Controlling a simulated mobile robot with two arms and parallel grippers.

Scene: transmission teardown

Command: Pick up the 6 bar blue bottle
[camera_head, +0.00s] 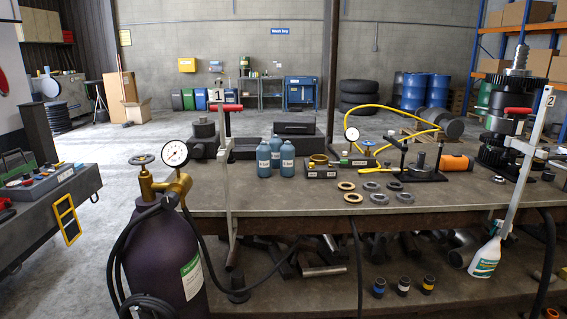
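The front two carry white lettering too small to read surely, and the back one is partly hidden. I cannot tell which one is marked 6 bar. Neither of my grippers is in view.
Bar clamp 1 (226,170) stands left of the bottles, and bar clamp 2 (522,160) stands at the right. A dark gas cylinder (162,255) with a gauge stands front left. The bench front (300,200) is clear.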

